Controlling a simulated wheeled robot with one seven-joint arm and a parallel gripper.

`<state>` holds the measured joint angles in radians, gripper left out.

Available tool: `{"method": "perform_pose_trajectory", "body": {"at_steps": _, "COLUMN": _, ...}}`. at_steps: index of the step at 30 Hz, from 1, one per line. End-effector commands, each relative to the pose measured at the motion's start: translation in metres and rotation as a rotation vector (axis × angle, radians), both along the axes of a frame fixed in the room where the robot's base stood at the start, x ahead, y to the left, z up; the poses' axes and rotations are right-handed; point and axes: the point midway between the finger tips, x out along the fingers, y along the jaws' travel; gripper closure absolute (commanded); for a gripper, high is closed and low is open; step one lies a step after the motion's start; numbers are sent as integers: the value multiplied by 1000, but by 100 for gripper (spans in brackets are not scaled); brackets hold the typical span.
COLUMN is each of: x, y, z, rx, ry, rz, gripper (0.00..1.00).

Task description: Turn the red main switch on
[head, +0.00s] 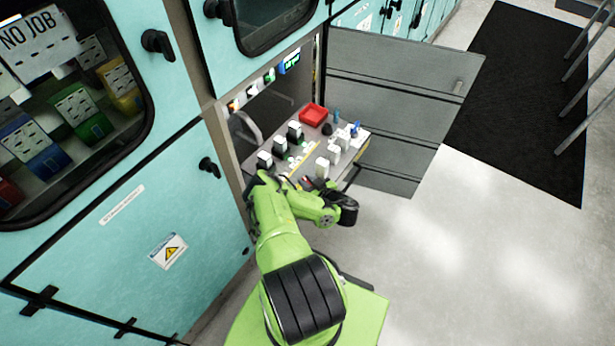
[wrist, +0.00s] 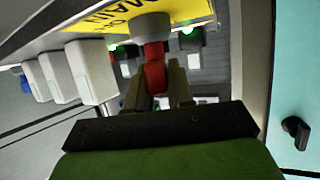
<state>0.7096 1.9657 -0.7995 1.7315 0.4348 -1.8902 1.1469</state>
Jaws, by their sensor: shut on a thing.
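The red main switch (wrist: 154,70) shows in the wrist view as a red handle on a round pale base, next to a yellow label (wrist: 105,17) reading "MAIN". My gripper (wrist: 158,84) has its two tan fingers on either side of the red handle, shut on it. The fingers hide part of the handle. In the head view my gripper (head: 312,184) is at the front of the pulled-out grey panel (head: 285,172), where the switch is small and largely hidden by my arm. I cannot tell the switch's setting from its angle.
White modules (wrist: 90,70) stand close beside the switch. The panel also carries black-and-white modules (head: 294,132) and a red tray (head: 313,114). An open grey cabinet door (head: 400,95) stands to the right. Teal cabinet walls (head: 110,240) are at left.

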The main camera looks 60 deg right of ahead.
Motion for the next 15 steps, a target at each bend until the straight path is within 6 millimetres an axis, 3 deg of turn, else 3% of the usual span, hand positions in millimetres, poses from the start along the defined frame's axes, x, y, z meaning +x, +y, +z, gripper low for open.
{"method": "perform_pose_trajectory", "body": {"at_steps": 15, "x": 2, "y": -3, "z": 3, "rx": -9, "ry": 0, "rz": 216, "gripper": 100}}
